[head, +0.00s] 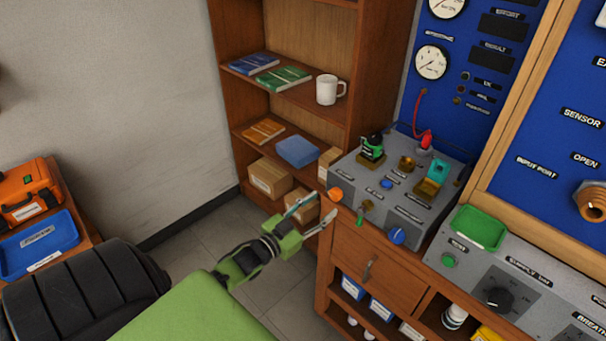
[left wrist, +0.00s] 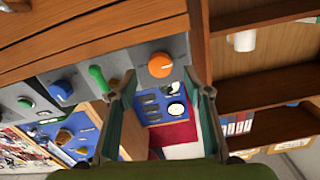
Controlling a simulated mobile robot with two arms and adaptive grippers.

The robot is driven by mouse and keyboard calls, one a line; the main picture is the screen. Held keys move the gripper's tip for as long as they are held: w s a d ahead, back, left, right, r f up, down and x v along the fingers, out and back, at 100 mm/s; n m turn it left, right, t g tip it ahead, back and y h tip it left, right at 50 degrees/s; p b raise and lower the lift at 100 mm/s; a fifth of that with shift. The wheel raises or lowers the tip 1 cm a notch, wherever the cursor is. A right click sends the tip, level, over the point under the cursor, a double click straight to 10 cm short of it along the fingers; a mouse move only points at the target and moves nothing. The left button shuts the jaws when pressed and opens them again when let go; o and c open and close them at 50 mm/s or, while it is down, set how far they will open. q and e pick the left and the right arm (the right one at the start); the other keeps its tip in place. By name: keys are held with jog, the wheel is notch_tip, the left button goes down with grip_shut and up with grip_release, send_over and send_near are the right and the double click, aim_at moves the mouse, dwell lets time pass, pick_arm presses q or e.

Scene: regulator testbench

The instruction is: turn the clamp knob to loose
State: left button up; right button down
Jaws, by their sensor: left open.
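An orange round knob (head: 335,194) sits on the front face of the grey test fixture (head: 405,208), at its left end. It also shows in the left wrist view (left wrist: 160,65), with a pale pointer mark on its face. A green lever (head: 360,219) and a blue knob (head: 397,236) are on the same face to its right. I cannot read which control is labelled clamp. My left gripper (head: 325,205) is open and empty, with its fingertips close to the orange knob. In the left wrist view the knob appears between the fingertips; contact cannot be told.
A wooden drawer (head: 372,268) is below the fixture. A bookshelf (head: 230,110) with books, a white mug (head: 327,89) and boxes stands behind. A green tray (head: 480,228) and a supply panel are at the right. Floor between shelf and side table is open.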

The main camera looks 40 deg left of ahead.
pick_arm(q)
jog(key=s, duration=0.8)
jog(key=shift+a, duration=0.3)
jog(key=s+d+f+n+g+y, duration=0.1)
jog(key=s+f+g, duration=0.3)
jog(key=f, duration=0.7)
jog(key=s+d+f+g, duration=0.2)
jog(key=s+f, duration=0.4)
jog(key=f, duration=0.5)
jog(key=s+d+f+n+g+y, duration=0.1)
jog(key=s+f+g, duration=0.3)
jog(key=f, duration=0.7)
jog(key=s+d+f+g, duration=0.3)
jog(key=s+d+f, duration=0.2)
jog(key=s, duration=0.7)
jog(key=s+d+f+m+g+b, duration=0.1)
jog(key=s+d+f+g, duration=0.3)
jog(key=s+f, duration=0.6)
jog(key=s+d, duration=0.2)
jog(key=s, duration=0.1)
jog(key=shift+d+h+b, duration=0.15)
jog(key=shift+h+b, duration=0.15)
jog(key=shift+h, duration=0.1)
